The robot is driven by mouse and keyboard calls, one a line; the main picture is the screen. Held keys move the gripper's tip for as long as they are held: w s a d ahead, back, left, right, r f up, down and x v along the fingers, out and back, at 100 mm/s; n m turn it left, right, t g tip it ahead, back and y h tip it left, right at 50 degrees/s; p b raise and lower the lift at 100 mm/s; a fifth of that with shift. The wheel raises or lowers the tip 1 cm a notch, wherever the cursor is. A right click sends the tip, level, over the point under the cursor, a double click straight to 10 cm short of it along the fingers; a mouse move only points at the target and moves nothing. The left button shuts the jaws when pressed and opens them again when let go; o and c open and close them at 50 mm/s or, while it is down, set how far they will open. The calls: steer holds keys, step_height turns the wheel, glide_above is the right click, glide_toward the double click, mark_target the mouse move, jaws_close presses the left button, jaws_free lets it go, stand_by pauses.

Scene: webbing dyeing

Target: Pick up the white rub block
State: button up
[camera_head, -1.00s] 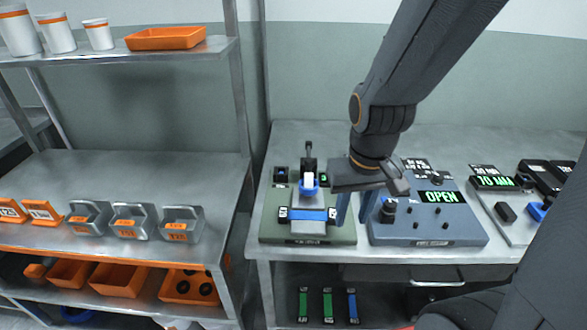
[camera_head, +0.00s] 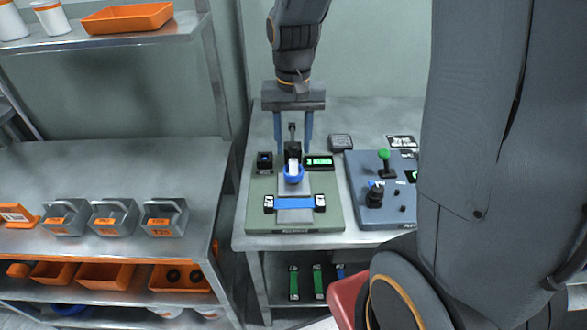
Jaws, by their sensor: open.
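The white rub block (camera_head: 293,167) stands upright in a blue ring-shaped holder (camera_head: 294,178) on the green rub-test device (camera_head: 262,212). My gripper (camera_head: 293,147) points down with its two blue fingers apart, one on each side of the device's black upright (camera_head: 292,150). The fingertips appear just above and behind the white block, and I cannot tell whether they touch anything.
A grey-blue panel (camera_head: 365,215) with a green-topped lever (camera_head: 384,156) stands to the right. My arm hides the bench's right side. Bare bench shows behind the device.

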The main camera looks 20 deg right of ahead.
mark_target(294, 161)
steer(key=shift+d+f+p, duration=0.1)
steer(key=shift+f+p, duration=0.75)
steer(key=shift+f, duration=1.6)
steer(key=shift+c, duration=0.5)
jaws_close()
